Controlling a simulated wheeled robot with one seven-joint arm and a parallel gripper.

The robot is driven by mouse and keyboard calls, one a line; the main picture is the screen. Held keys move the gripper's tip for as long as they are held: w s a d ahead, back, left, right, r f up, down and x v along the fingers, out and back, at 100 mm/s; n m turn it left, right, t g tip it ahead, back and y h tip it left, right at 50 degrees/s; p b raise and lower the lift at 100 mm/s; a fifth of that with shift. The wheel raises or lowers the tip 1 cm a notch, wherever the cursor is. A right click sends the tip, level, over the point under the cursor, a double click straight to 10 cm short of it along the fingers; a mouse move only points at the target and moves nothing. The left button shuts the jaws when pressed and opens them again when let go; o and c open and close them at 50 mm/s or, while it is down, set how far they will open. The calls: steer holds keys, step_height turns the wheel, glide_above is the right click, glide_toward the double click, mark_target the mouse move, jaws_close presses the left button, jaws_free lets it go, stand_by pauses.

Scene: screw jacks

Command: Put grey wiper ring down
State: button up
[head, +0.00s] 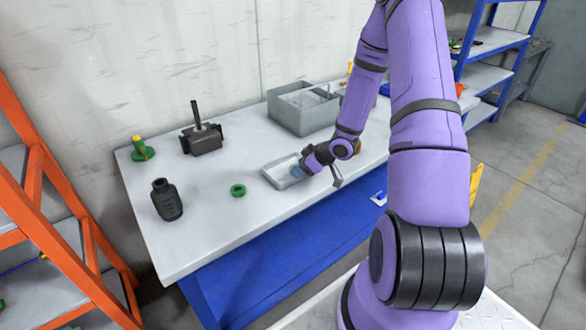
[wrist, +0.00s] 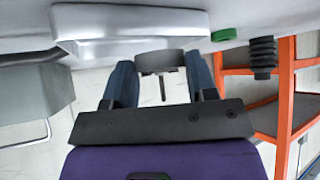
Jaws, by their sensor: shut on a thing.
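The grey wiper ring (wrist: 160,62) is held edge-on between the two blue fingers of my gripper (wrist: 160,70) in the wrist view. In the head view my gripper (head: 299,171) is over the shallow pale grey tray (head: 272,179), at its right part. I cannot make out the ring in the head view. The tray also shows in the wrist view (wrist: 120,20), close beyond the ring. I cannot tell whether the ring touches the tray.
On the table (head: 215,225) are a green ring (head: 238,190), a black ribbed bellows (head: 167,200), a dark block with an upright rod (head: 202,137), a green and yellow piece (head: 141,148) and a grey bin (head: 303,112). The table's front left is clear. An orange shelf (head: 65,190) stands left.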

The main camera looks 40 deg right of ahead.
glide_above(287, 172)
steer(key=s+d, duration=0.1)
steer(key=s, duration=0.1)
steer(key=shift+w+d+f, duration=0.2)
steer(key=shift+f, duration=0.1)
step_height(287, 172, down, 3)
steer(key=shift+f, duration=0.15)
steer(key=shift+s, duration=0.1)
steer(key=shift+s+f, duration=0.1)
steer(key=shift+f, duration=0.15)
